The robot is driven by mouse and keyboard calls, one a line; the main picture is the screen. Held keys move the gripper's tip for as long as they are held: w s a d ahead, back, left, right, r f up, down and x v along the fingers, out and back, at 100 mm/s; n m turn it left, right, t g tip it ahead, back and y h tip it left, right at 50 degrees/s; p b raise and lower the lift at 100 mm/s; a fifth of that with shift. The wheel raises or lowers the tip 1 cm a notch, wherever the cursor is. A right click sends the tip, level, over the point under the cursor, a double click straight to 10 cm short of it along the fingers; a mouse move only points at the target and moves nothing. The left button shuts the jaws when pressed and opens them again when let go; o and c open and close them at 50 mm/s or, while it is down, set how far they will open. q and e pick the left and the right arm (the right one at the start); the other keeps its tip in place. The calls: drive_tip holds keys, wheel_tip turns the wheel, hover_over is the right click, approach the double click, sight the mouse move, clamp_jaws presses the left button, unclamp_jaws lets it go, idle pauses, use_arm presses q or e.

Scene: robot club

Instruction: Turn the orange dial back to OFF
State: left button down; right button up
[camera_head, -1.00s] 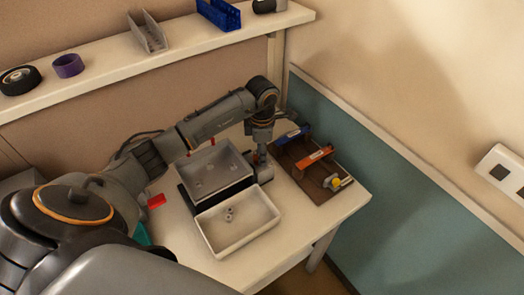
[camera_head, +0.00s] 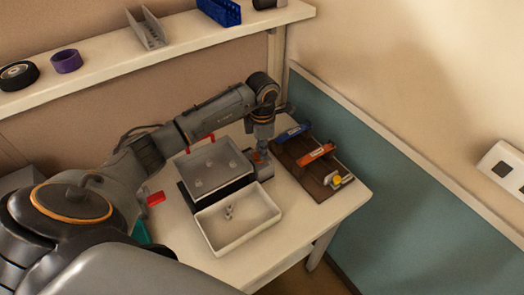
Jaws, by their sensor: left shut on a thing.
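My left gripper (camera_head: 261,153) points down at the right end of a dark machine with a light tray. It is shut on what looks like the orange dial (camera_head: 256,157), a small orange patch at the fingertips. The dial sits on or by a small grey block (camera_head: 265,172) at the machine's side. The fingers hide most of the dial, and I cannot read its pointer or any OFF mark. My right gripper is not in view.
A grey tray (camera_head: 243,152) and a white tray (camera_head: 211,238) with small parts stand left of the gripper. A brown rack (camera_head: 318,187) with blue, orange and yellow pieces is close on the right. A shelf (camera_head: 100,75) runs behind.

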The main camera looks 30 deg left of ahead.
use_arm(q)
drive_tip(key=n+b, duration=0.2)
drive_tip(key=n, duration=0.3)
drive_tip(key=shift+w+a, duration=0.15)
drive_tip(key=n, duration=0.2)
drive_tip(key=n+b, duration=0.1)
drive_tip(key=n, duration=0.3)
drive_tip(key=shift+a+n+b, duration=0.25)
drive_tip(key=shift+n+b, duration=0.1)
drive_tip(key=shift+n, duration=0.05)
drive_tip(key=n, duration=0.5)
drive_tip(key=shift+a+b, duration=0.15)
drive_tip(key=shift+b, duration=0.15)
drive_tip(key=n, duration=0.5)
drive_tip(key=shift+s+a+n, duration=0.1)
drive_tip(key=shift+s+n, duration=0.1)
drive_tip(key=shift+n, duration=0.1)
drive_tip(key=shift+r, duration=0.1)
drive_tip(key=c, duration=1.4)
unclamp_jaws()
